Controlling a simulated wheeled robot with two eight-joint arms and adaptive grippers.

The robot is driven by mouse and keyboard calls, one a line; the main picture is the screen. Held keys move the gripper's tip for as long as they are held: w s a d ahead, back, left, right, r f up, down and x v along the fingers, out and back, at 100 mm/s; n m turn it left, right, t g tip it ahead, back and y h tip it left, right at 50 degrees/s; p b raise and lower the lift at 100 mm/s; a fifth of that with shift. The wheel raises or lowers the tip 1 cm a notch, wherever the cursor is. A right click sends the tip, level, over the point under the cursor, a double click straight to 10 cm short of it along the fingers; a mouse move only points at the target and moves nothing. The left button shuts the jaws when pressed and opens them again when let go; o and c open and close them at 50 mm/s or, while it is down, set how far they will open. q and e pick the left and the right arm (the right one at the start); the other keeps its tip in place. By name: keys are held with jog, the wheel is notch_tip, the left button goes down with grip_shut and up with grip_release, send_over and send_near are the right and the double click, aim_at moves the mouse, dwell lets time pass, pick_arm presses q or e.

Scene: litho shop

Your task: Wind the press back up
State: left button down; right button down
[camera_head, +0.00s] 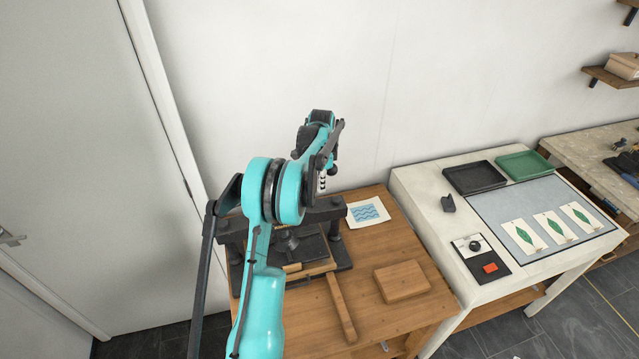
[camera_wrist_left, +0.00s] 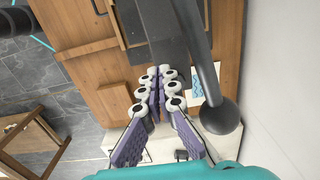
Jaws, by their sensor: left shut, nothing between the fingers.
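The dark press (camera_head: 338,262) stands on the wooden table (camera_head: 385,328), partly hidden behind my left arm. In the left wrist view, a dark bar ending in a round knob (camera_wrist_left: 220,116) runs close beside my fingers. I cannot tell whether they touch. My left gripper (camera_head: 322,182) is above the back of the press in the head view. In the left wrist view, my left gripper (camera_wrist_left: 158,92) has its fingers together with nothing between them. The knob is not clear in the head view. My right gripper is not in view.
A wooden block (camera_head: 402,281) and a sheet with a blue wave print (camera_head: 367,212) lie on the table. A wooden bar (camera_head: 341,308) sticks out from the press. A white bench (camera_head: 425,205) with trays stands to the right, and a wall rises behind.

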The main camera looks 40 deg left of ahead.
pick_arm(q)
notch_tip(320, 180, up, 9)
jog(key=p, duration=0.4)
jog(key=shift+s+d+p, duration=0.2)
jog(key=shift+d+p, duration=0.05)
jog(key=shift+p, duration=0.1)
dwell(1.1)
